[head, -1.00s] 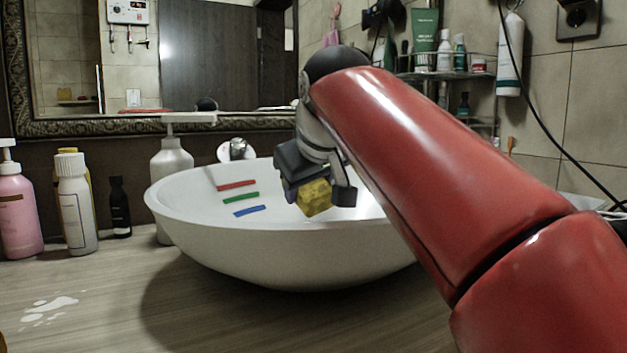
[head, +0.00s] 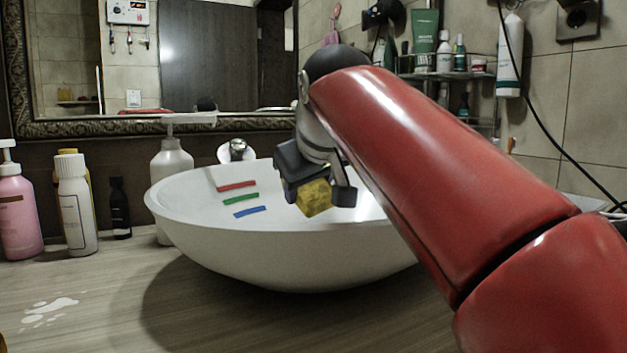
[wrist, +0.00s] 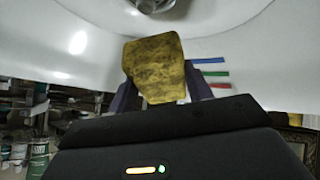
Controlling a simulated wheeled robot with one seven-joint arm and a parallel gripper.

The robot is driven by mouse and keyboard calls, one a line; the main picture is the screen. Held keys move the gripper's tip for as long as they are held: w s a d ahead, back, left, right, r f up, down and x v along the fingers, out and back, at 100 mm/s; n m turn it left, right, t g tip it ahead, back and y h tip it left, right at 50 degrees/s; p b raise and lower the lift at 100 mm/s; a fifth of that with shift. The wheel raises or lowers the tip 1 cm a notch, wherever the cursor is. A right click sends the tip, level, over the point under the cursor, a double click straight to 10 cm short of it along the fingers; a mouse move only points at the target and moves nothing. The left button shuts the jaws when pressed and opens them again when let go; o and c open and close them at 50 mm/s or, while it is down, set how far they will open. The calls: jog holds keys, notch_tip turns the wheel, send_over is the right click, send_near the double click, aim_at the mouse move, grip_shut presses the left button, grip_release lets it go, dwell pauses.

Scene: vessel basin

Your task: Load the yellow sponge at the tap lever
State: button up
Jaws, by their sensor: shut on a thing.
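The yellow sponge (head: 314,198) is held between the fingers of my gripper (head: 318,190), above the white basin (head: 270,255). In the wrist view the sponge (wrist: 155,68) is a yellow block with dark mottling, tilted a little between the two dark fingers. My gripper is shut on it. The chrome tap (head: 236,150) stands behind the basin's far rim, left of my gripper. Its lever is too small to make out clearly. A round metal fitting (wrist: 152,4) shows at the top edge of the wrist view.
Red (head: 237,186), green (head: 241,198) and blue (head: 249,211) strips lie on the basin's inner wall. A pump bottle (head: 171,170) stands close behind the basin's left rim. Pink (head: 18,215) and white (head: 76,205) bottles stand at the left. The front-left counter is clear apart from white splashes.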

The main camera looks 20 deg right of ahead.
jog(key=p+v, duration=0.1)
jog(key=v, duration=0.1)
jog(key=a+p+v, duration=0.1)
jog(key=v, duration=0.2)
jog(key=shift+a, duration=0.1)
jog(key=shift+s+a+r, duration=0.15)
jog(key=shift+s+r, duration=0.1)
jog(key=shift+s, duration=0.1)
